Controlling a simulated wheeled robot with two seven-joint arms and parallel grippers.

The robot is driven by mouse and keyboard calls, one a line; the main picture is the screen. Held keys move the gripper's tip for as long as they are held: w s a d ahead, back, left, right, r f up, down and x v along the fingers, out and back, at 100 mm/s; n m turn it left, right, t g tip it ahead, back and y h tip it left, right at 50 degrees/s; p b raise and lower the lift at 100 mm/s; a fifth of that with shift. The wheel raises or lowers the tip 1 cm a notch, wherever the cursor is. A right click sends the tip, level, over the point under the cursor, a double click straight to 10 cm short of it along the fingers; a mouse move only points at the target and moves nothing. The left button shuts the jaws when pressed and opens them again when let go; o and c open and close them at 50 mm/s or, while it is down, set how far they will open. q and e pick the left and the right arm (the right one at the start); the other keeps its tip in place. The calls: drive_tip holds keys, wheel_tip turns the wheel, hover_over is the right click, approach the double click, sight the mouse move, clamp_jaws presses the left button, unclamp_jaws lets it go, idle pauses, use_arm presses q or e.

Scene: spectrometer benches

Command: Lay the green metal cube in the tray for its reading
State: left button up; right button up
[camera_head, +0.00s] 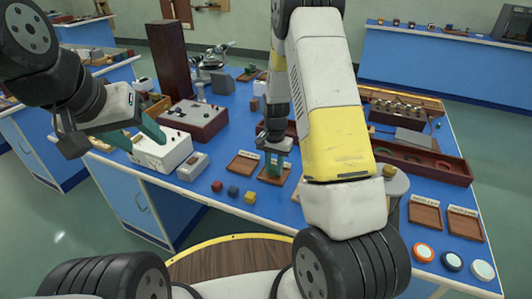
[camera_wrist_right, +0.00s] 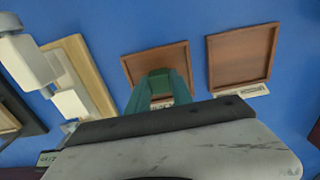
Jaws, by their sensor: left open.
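My right gripper (camera_head: 273,170) points down over the right one of two small brown wooden trays (camera_head: 286,179) near the middle of the bench. Its teal fingers, also in the right wrist view (camera_wrist_right: 160,85), are closed around a small green block, the green metal cube (camera_wrist_right: 160,73). The cube is largely hidden by the fingers, and I cannot tell whether it touches the tray floor. The same tray (camera_wrist_right: 128,62) lies under the fingertips in the wrist view. The other tray (camera_head: 243,163), beside it on the left, is empty. My left gripper (camera_head: 143,138) is open and empty near a white instrument box.
A white instrument (camera_head: 160,152) and a grey-red box (camera_head: 195,119) stand at the left. Two more trays (camera_head: 425,215) and several round pucks (camera_head: 452,262) lie at the right.

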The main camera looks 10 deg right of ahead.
drive_tip(key=o, duration=0.4)
drive_tip(key=shift+c, duration=0.2)
wheel_tip(320, 180, up, 12)
wheel_tip(320, 180, up, 9)
drive_tip(key=n+t+y, duration=0.1)
drive_tip(key=n+t, duration=0.1)
hover_over(274, 168)
drive_tip(key=s, duration=0.5)
drive_tip(key=s+a+r+n+t, duration=0.1)
drive_tip(key=s+r+n+t, duration=0.1)
drive_tip(key=s+r, duration=0.4)
drive_tip(key=s+a+r+n+t+y, duration=0.1)
drive_tip(key=s+r, duration=0.5)
drive_tip(key=s, duration=0.7)
drive_tip(key=shift+s+n+t, duration=0.15)
drive_tip(key=shift+n+t, duration=0.45)
drive_tip(key=shift+n, duration=0.6)
drive_tip(key=shift+a+r, duration=0.1)
